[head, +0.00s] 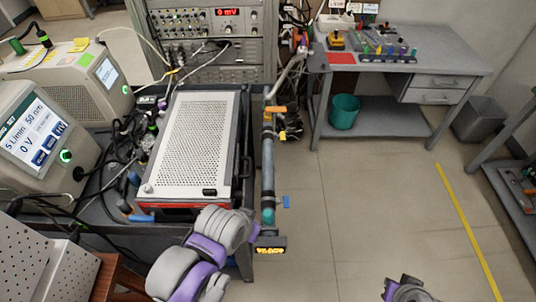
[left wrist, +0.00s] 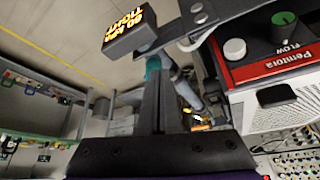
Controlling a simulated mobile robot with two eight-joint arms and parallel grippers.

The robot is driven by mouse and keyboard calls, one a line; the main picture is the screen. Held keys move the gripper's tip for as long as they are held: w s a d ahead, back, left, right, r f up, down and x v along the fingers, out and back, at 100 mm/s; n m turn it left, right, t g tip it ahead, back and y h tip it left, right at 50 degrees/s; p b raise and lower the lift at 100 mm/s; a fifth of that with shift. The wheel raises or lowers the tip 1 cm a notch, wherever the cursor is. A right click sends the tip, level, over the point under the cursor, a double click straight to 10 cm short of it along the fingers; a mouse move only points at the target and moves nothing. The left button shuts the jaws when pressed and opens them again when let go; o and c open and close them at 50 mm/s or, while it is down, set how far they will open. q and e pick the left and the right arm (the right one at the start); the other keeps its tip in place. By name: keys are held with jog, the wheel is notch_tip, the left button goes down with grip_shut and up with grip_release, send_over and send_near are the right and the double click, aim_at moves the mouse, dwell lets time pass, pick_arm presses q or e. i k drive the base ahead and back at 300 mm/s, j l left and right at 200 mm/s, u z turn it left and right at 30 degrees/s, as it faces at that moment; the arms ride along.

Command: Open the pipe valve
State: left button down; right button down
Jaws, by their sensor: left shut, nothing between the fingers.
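A grey vertical pipe (head: 267,165) runs along the right side of the bench. An orange handle (head: 275,109) sticks out near its upper end, and a small blue handle (head: 286,201) sits near its teal lower end (head: 268,216). In the left wrist view the teal end (left wrist: 153,66) shows beside my left gripper (left wrist: 158,60), whose dark fingers are shut and empty. I cannot tell if they touch the pipe. The orange handle (left wrist: 200,127) is partly hidden there. In the head view my left gripper's fingers are hard to make out. Only part of my right arm shows.
A black box with glowing yellow letters (head: 270,250) sits just below the pipe's end. A white perforated instrument (head: 195,140) stands left of the pipe, with cables around it. A workbench (head: 455,65) with a teal bin (head: 344,111) is at upper right. The floor between is clear.

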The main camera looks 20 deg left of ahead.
aim_at(267, 109)
jog(key=j+u, duration=0.15)
jog(key=u, duration=0.3)
jog(key=j+u, duration=0.15)
jog(key=u, duration=0.3)
jog(key=j+u, duration=0.15)
jog(key=u, duration=0.3)
jog(key=j+u, duration=0.1)
jog(key=u, duration=0.35)
jog(key=i, duration=0.05)
